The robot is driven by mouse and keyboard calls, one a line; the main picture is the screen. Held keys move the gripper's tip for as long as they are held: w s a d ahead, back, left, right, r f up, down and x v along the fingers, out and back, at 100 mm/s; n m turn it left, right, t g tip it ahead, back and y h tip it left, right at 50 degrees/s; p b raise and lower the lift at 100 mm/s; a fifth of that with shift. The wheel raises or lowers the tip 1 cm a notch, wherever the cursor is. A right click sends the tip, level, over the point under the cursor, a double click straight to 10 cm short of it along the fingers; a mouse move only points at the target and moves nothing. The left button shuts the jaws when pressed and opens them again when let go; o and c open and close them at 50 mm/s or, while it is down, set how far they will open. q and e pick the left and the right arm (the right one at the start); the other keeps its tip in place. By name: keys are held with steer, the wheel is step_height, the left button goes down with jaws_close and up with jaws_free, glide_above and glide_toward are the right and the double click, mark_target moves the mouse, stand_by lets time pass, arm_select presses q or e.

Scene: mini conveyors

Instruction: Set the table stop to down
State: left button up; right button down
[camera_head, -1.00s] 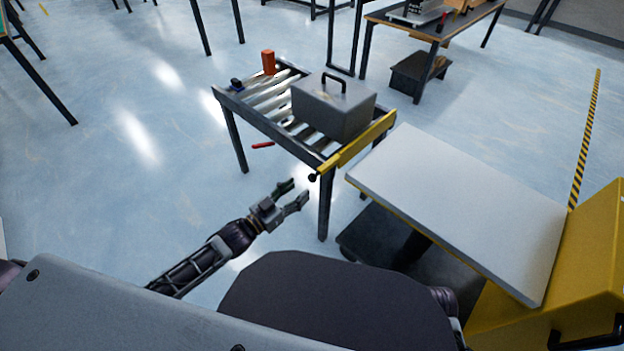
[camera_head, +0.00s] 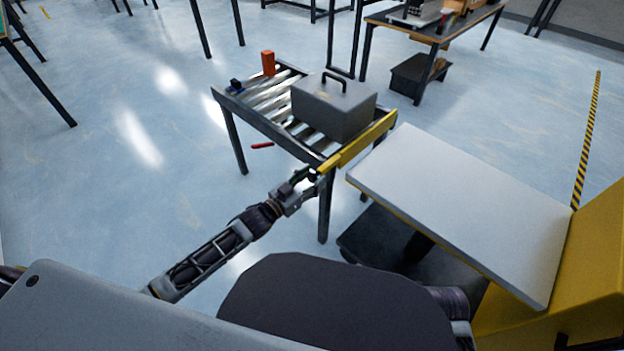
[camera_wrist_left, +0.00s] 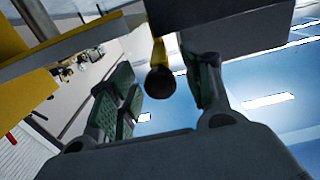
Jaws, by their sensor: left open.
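The table stop is a yellow bar (camera_head: 360,143) along the near right end of the roller table (camera_head: 240,112), standing above the roller level. Its lever ends in a dark round knob (camera_wrist_left: 160,82), which hangs from a yellow stem in the left wrist view. My left gripper (camera_head: 310,178) is at the near corner of the roller table, by the knob end of the bar. It is open, with the knob between its two green-padded fingers; contact cannot be told. My right gripper is not in view.
A grey case (camera_head: 333,108) with a black handle sits on the rollers behind the stop. An orange block (camera_head: 268,62) stands at the far end. A red handle (camera_head: 262,145) sticks out from the table's side. A white-topped cart (camera_head: 455,205) stands close on the right.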

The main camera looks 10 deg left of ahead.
arm_select(q)
steer(key=shift+w+d, duration=0.1)
stand_by(0.3)
jaws_close()
